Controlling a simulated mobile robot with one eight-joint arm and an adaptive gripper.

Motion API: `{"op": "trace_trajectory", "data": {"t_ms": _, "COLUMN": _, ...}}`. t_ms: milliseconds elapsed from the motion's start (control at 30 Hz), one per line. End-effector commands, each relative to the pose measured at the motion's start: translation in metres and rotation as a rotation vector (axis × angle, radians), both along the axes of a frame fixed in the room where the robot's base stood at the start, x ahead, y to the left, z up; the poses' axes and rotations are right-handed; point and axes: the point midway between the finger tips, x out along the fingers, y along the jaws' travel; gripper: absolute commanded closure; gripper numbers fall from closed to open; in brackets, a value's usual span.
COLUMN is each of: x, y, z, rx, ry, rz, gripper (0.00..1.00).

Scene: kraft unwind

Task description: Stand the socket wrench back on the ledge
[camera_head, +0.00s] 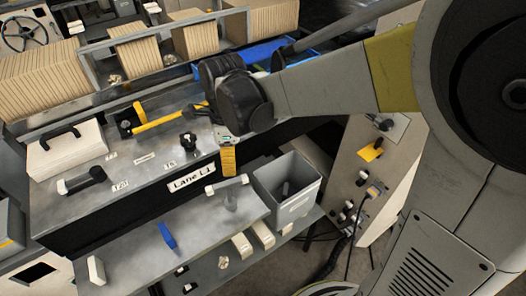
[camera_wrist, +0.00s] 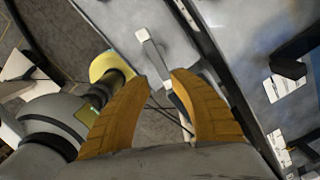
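My gripper (camera_head: 228,160) is just above the crossbar in the head view. Its two orange fingers (camera_wrist: 159,77) are apart, and I see no clear contact with the tool. The grey metal lower shelf (camera_head: 205,258) appears to be the ledge.
The grey bin (camera_head: 284,190) stands right of the tool. A blue handle (camera_head: 167,236) and a white block (camera_head: 96,269) are on the shelf. The "Lane L1" label (camera_head: 191,177) is on the bench front above. A cabinet with switches (camera_head: 366,165) stands to the right.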

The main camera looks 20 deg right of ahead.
Motion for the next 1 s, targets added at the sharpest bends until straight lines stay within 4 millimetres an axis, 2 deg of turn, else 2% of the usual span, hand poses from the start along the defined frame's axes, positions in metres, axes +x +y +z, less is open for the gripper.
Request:
{"op": "trace_trajectory", "data": {"t_ms": 167, "x": -0.028, "y": -0.040, "z": 0.038, "rx": -0.028, "ry": -0.178, "rz": 0.435, "gripper": 0.73}}
{"op": "trace_trajectory", "data": {"t_ms": 300, "x": -0.057, "y": -0.073, "z": 0.062, "rx": -0.148, "ry": -0.341, "rz": 0.881, "gripper": 0.73}}
{"op": "trace_trajectory", "data": {"t_ms": 400, "x": -0.076, "y": -0.092, "z": 0.070, "rx": -0.277, "ry": -0.422, "rz": 1.176, "gripper": 0.73}}
{"op": "trace_trajectory", "data": {"t_ms": 533, "x": -0.095, "y": -0.109, "z": 0.073, "rx": -0.445, "ry": -0.470, "rz": 1.468, "gripper": 0.73}}
{"op": "trace_trajectory", "data": {"t_ms": 700, "x": -0.105, "y": -0.119, "z": 0.074, "rx": -0.576, "ry": -0.477, "rz": 1.666, "gripper": 0.73}}
{"op": "trace_trajectory", "data": {"t_ms": 1000, "x": -0.106, "y": -0.121, "z": 0.074, "rx": -0.599, "ry": -0.475, "rz": 1.701, "gripper": 0.73}}
